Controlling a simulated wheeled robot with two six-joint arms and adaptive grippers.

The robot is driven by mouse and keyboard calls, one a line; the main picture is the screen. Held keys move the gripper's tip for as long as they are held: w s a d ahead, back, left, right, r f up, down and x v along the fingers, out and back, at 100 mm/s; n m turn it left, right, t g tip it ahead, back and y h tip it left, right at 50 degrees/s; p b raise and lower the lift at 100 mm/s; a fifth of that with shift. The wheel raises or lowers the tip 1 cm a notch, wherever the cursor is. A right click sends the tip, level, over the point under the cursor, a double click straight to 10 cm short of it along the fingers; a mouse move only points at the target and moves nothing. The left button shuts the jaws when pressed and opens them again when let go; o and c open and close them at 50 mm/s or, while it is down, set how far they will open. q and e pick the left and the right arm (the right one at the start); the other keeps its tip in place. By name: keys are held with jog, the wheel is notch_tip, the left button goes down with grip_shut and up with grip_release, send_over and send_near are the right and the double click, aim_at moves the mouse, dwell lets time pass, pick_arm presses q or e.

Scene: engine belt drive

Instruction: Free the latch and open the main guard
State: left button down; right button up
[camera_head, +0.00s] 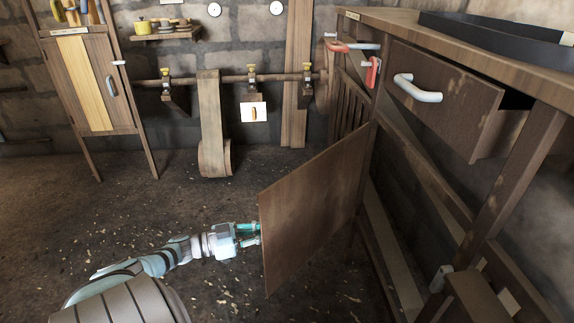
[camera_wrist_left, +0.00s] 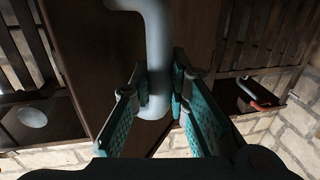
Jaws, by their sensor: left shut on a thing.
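The main guard (camera_head: 312,205), a brown wooden panel, stands swung out from the bench frame, its free edge toward my left arm. My left gripper (camera_head: 252,234) is at the panel's free side in the head view. In the left wrist view its teal fingers are shut on a curved grey handle (camera_wrist_left: 155,45) in front of brown boards. The handle is hidden behind the panel in the head view. A red latch lever (camera_head: 372,73) hangs on the bench post above the panel. My right gripper is not in view.
A wooden bench (camera_head: 470,25) with a black tray (camera_head: 500,42) and a partly open drawer (camera_head: 440,105) stands on the right. A shaft with a belt (camera_head: 212,120) runs along the back wall. A cabinet (camera_head: 85,85) stands at the left. The floor between is clear.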

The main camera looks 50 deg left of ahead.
pick_arm(q)
jog(key=shift+a, duration=0.1)
jog(key=c, duration=1.5)
grip_release()
jog(key=shift+c, duration=0.2)
jog(key=v, duration=1.2)
